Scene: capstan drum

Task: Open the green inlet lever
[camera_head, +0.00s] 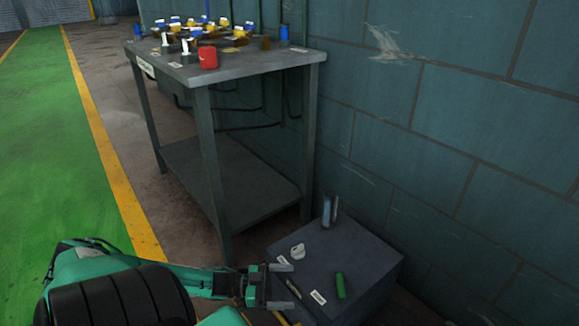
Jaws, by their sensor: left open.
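The green inlet lever (340,285) is a short green handle standing on the top of a low dark grey box (375,262) at the lower right. A small pale label lies just left of it. My left gripper (288,286) reaches in from the left at the box's near left side. Its two fingers are apart and point right toward the green lever, with a gap between them and the lever. I see nothing between the fingers. My right gripper is not in view.
A white round part (297,251) and an upright blue and grey part (327,210) are also on the box. A grey table (255,68) behind carries a red cylinder (208,57) and several small fittings. A teal block wall (455,130) closes the right side.

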